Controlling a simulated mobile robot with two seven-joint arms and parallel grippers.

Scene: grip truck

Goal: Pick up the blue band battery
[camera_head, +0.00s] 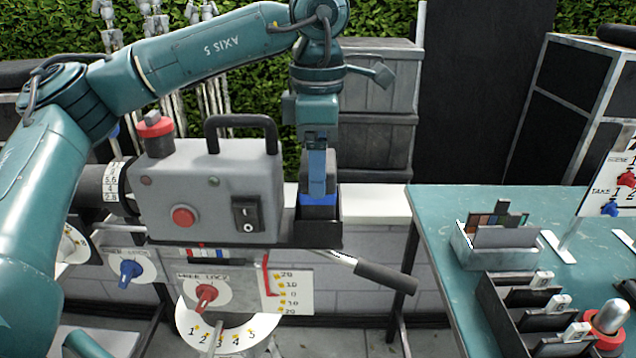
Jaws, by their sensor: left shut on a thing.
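The blue band battery (318,199) is a dark block with a bright blue band. It sits in the black holder (318,231) at the back right of the grey camera body (212,190). My left gripper (318,178) points straight down over the holder and is shut on the battery. The battery's lower part is hidden by the holder's walls. I cannot tell whether the battery is fully seated or slightly raised.
A teal table (438,218) at the right bears a black slotted rack (510,315), a grey box with a colour chart (493,245) and a slate board (608,190). A black pan handle (385,277) sticks out below the camera. Grey crates (378,80) stand behind my left arm.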

